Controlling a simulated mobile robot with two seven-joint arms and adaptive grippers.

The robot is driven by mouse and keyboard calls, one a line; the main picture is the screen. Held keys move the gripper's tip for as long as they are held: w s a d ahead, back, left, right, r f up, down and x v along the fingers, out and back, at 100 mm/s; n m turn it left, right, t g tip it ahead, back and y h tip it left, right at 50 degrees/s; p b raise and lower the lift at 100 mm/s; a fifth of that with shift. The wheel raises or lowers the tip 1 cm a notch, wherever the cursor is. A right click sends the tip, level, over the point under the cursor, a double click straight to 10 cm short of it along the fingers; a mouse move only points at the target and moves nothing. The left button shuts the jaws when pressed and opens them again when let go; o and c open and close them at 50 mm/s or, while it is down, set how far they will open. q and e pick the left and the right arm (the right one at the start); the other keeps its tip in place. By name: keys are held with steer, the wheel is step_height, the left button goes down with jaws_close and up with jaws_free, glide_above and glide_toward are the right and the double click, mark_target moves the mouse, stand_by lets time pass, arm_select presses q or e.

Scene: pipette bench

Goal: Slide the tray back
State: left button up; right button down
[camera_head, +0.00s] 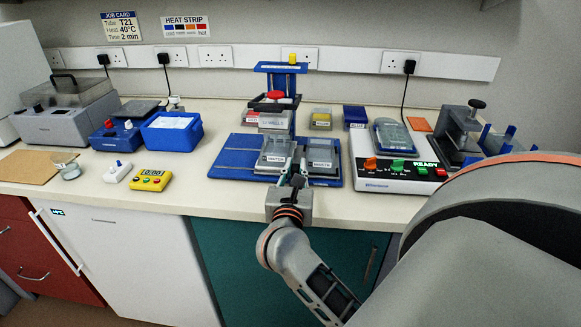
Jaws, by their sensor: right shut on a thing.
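A blue tray (228,163) lies flat on the bench under a blue upright stand (279,67) with a red knob. Two grey labelled plates, a left one (274,151) and a right one (321,154), sit on it side by side. My right gripper (293,172) reaches in from the front, at the tray's front edge between the two plates. It is shut on what appears to be the front part of the tray; its fingers hide the exact grip point. My left gripper is not in view.
To the right stands a white device (393,180) with coloured buttons and a READY display. Left are a blue box (172,131), a yellow timer (152,179) and a white switch block (117,171). Small labelled boxes, one yellow (321,119), stand behind the tray.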

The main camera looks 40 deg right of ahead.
steer(key=c, duration=2.2)
jaws_free()
steer(key=shift+s+d+f, duration=0.1)
steer(key=shift+d, duration=0.1)
steer(key=shift+c, duration=0.2)
steer(key=shift+o, duration=1.4)
steer(key=shift+s+d, duration=0.1)
steer(key=shift+s, duration=0.05)
steer(key=shift+a, duration=0.2)
steer(key=shift+s+a, duration=0.15)
steer(key=shift+a, duration=0.1)
steer(key=v, duration=1.1)
